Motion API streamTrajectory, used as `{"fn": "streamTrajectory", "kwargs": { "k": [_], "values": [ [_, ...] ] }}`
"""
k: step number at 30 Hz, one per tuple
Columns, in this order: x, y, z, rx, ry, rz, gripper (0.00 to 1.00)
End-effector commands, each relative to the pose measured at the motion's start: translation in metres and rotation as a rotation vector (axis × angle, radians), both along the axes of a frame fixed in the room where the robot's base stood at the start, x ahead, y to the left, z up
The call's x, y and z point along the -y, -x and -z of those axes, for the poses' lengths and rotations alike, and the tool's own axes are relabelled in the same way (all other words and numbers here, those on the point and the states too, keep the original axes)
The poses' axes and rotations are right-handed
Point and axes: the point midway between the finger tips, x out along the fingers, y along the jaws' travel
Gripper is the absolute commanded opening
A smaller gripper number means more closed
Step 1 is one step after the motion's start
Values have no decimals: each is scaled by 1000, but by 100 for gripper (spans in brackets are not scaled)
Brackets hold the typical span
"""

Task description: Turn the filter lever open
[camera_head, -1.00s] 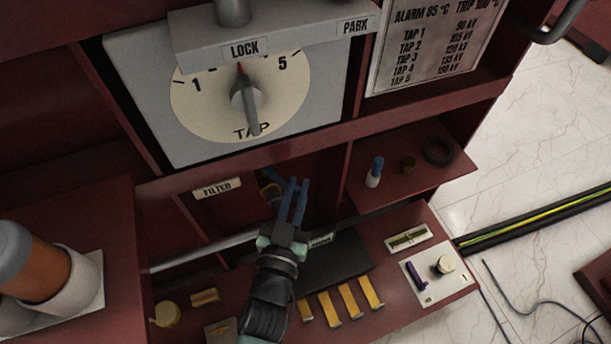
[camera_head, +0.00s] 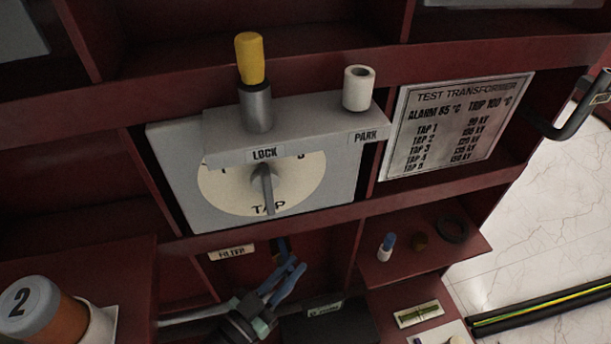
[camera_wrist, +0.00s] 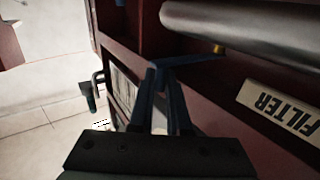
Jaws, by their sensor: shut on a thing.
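The filter lever is a blue bar (camera_wrist: 190,60) with a brass-coloured pivot at one end, beside the FILTER label (camera_wrist: 275,107) in the wrist view. In the head view a small dark blue part of the lever (camera_head: 281,246) shows in the recess right of the FILTER label (camera_head: 231,252). My gripper (camera_head: 294,265) has its blue fingers in that recess. In the wrist view my gripper (camera_wrist: 162,68) is closed around the lever's free end, away from the pivot. The fingertips partly hide the lever there.
A grey pipe (camera_wrist: 245,22) runs close to the lever. Above is the TAP dial (camera_head: 290,195) under the LOCK bar, with a yellow-topped pin (camera_head: 250,60). A shelf (camera_head: 405,270) with small parts is to the right. A numbered grey-capped cylinder (camera_head: 35,310) stands at left.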

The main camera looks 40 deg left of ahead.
Motion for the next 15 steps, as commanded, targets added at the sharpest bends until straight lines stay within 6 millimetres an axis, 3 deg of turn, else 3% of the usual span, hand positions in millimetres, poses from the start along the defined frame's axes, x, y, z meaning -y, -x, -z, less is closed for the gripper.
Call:
{"fn": "streamTrajectory", "kwargs": {
  "k": [3, 15],
  "values": [
    [-11, 5, 1, -6, -2, -8, 0],
    [-14, 7, 1, -7, -1, -7, 0]
  ]
}}
